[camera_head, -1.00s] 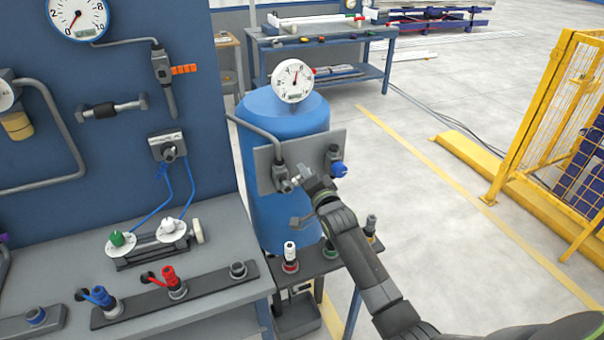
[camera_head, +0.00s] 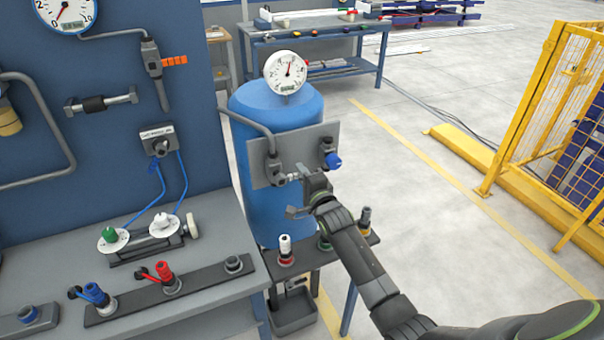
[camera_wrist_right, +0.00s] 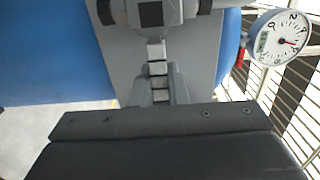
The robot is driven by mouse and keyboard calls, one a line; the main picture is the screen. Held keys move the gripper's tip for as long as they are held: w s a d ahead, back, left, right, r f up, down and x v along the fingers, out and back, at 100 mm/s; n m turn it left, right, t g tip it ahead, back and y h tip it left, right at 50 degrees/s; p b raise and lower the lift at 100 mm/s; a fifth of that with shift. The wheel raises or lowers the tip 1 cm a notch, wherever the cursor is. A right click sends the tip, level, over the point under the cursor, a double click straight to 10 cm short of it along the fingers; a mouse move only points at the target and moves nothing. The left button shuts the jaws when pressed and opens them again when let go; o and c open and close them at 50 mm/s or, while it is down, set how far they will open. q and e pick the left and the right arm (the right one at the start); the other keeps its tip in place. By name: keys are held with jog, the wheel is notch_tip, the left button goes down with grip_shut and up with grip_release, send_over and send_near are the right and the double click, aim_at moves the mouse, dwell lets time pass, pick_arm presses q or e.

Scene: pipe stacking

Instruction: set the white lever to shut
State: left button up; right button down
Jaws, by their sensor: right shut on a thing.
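The way the white lever points is too small to tell. My right gripper (camera_head: 303,176) is far to the right of it, in front of the grey panel (camera_head: 313,148) on the blue tank. It is shut on a small silver fitting (camera_head: 292,177) beside the panel's left dark block. In the right wrist view the fingers (camera_wrist_right: 157,93) close around this ribbed fitting (camera_wrist_right: 157,69). My left gripper is out of view.
Blue hoses (camera_head: 184,183) rise from the discs to a wall box. A rail with red (camera_head: 164,272) and blue (camera_head: 95,292) fittings lies in front. A blue knob (camera_head: 332,160) is on the panel's right. A gauge (camera_head: 285,72) tops the tank (camera_head: 277,108).

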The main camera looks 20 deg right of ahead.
jog(key=shift+f, duration=0.15)
jog(key=c, duration=1.4)
grip_release()
jog(key=shift+c, duration=0.2)
jog(key=shift+s, duration=0.15)
jog(key=s+b, duration=0.2)
jog(key=s, duration=1.5)
jog(key=shift+d, duration=0.3)
jog(key=shift+s, duration=0.1)
